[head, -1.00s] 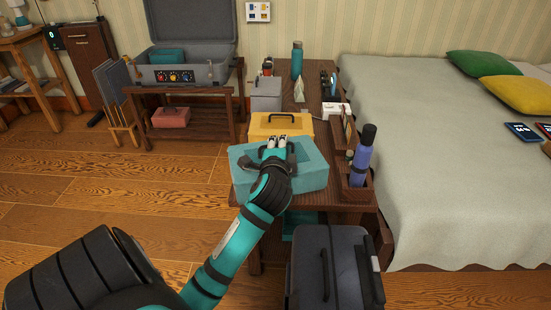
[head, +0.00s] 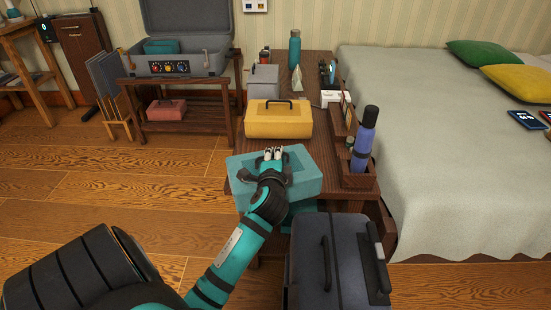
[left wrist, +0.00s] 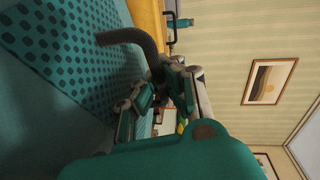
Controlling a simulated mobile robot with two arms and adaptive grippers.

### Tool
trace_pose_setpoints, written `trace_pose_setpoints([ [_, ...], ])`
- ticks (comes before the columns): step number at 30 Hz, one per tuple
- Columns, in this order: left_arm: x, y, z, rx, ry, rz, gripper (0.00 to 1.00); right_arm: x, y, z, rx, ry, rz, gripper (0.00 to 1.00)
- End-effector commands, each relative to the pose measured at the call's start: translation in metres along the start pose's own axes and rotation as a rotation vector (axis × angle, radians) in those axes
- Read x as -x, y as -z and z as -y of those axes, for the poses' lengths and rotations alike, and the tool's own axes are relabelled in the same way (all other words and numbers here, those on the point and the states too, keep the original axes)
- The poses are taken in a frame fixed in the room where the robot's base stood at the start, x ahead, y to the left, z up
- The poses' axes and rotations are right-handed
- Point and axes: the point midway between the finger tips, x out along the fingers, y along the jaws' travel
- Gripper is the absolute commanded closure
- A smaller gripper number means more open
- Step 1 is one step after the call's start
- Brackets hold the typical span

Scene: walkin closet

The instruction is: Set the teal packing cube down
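The teal packing cube (head: 305,178) is at the near end of the wooden table (head: 322,90), in front of the yellow packing cube (head: 278,120). My left gripper (head: 273,153) is over its top, with the fingers at its dark handle. In the left wrist view the cube's dotted teal top (left wrist: 65,50) fills the left, and the curved handle (left wrist: 130,37) runs to the fingers (left wrist: 165,90), which look shut on it. The cube's underside is hidden, so I cannot tell whether it touches the table. My right gripper is not in view.
A tall blue bottle (head: 364,140) stands in a wooden holder close to the cube's right. A grey case (head: 262,82) and a teal bottle (head: 295,48) are farther back. A dark suitcase (head: 315,260) stands in front. The bed (head: 430,150) is at right; floor is clear at left.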

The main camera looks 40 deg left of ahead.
Motion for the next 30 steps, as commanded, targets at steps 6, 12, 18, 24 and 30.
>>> trace_pose_setpoints([
  [6,0.0,0.0,-0.001,0.0,0.005,-0.002,1.0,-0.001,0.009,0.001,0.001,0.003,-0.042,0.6],
  [12,0.0,-0.001,-0.003,0.0,0.0,0.0,0.89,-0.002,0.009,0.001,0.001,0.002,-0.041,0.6],
  [18,-0.001,-0.001,-0.003,0.0,0.0,0.0,0.71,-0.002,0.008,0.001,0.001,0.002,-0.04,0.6],
  [24,0.0,0.0,-0.003,0.0,0.0,-0.001,0.71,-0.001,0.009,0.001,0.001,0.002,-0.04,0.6],
  [30,0.022,0.0,-0.003,0.0,-0.003,-0.002,0.71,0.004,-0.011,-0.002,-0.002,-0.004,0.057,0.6],
])
